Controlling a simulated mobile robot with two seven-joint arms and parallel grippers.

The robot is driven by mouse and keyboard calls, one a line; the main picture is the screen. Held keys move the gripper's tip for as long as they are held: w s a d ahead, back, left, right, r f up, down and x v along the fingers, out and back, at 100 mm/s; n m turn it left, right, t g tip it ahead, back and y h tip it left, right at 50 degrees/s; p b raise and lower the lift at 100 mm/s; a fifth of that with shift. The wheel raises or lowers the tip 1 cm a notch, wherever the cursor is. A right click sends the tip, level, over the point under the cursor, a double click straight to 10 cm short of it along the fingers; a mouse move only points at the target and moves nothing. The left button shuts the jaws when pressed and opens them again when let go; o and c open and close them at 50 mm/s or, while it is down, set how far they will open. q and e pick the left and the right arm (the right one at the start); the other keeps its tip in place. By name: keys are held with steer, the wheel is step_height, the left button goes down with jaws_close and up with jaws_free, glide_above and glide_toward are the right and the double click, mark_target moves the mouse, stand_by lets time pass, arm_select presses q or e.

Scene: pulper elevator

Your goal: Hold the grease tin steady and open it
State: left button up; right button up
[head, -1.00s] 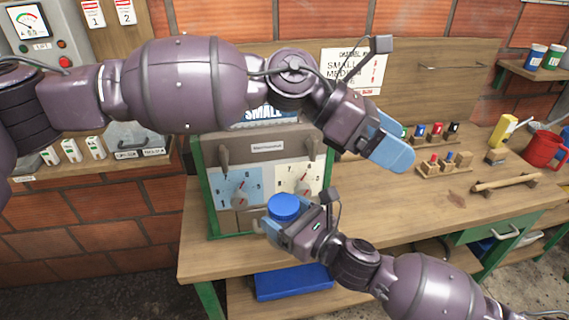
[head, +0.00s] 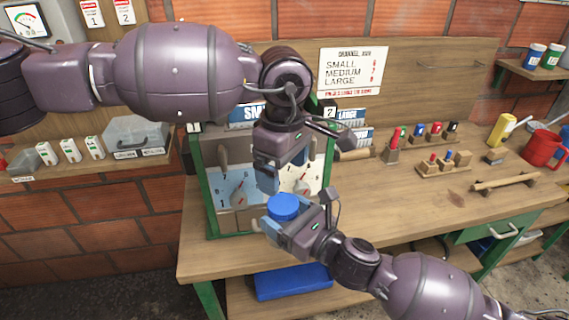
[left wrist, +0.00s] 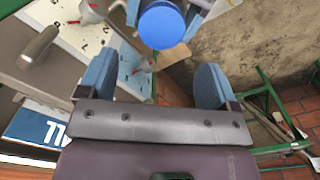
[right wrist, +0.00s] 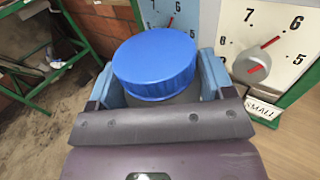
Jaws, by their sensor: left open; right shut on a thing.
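The grease tin has a round blue lid (head: 283,205) and a grey body, which shows below the lid in the right wrist view (right wrist: 185,95). My right gripper (head: 277,222) is shut on the tin and holds it upright in front of the dial box. My left gripper (head: 268,182) is above the tin, pointing down, with its fingers apart and empty. In the left wrist view the blue lid (left wrist: 162,25) lies beyond the open fingers (left wrist: 152,85), not between them. Most of the tin's body is hidden in the head view.
A green-framed box with dials (head: 232,192) stands on the wooden workbench (head: 400,225) just behind the tin. Small coloured pegs and blocks (head: 445,162) stand to the right, with a wooden roller (head: 503,182). A blue bin (head: 293,282) sits on the lower shelf.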

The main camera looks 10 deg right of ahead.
mark_target(285, 204)
arm_select(q)
steer(key=shift+f, duration=3.6)
steer(key=c, duration=0.9)
steer(key=n, duration=0.6)
steer(key=shift+n, duration=0.4)
steer(key=shift+c, duration=0.2)
steer(key=o, duration=1)
steer(key=shift+s+d, duration=0.1)
steer(key=shift+s, duration=0.15)
steer(key=shift+r, duration=0.1)
